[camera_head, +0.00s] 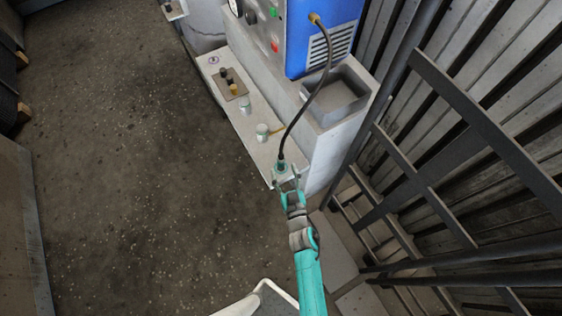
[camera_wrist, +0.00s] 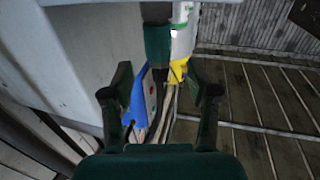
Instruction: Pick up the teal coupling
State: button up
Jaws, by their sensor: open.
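The teal coupling (camera_head: 281,166) is at the lower end of a dark hose, near the front end of the pale ledge in the head view. In the wrist view the coupling (camera_wrist: 157,45) is a dark teal cylinder under a black part, ahead of the fingers and roughly between them. My gripper (camera_head: 287,180) is at the coupling in the head view, its fingers spread. In the wrist view my gripper (camera_wrist: 160,93) is open with a finger on each side and nothing between the tips. I cannot tell whether a finger touches the coupling.
The hose (camera_head: 310,98) runs up to a blue cabinet (camera_head: 318,38). A grey open bin (camera_head: 334,96) stands beside it. The pale ledge (camera_head: 219,72) holds small white and teal containers (camera_head: 262,132) and a brown plate (camera_head: 221,91). Dark railings (camera_head: 480,120) stand right; floor is clear left.

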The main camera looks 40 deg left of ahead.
aim_at(282, 164)
jog(key=shift+f+x, duration=0.1)
jog(key=shift+x, duration=1.25)
jog(key=shift+f+x, duration=0.15)
jog(key=shift+x, duration=1.15)
jog(key=shift+w, duration=0.1)
grip_shut()
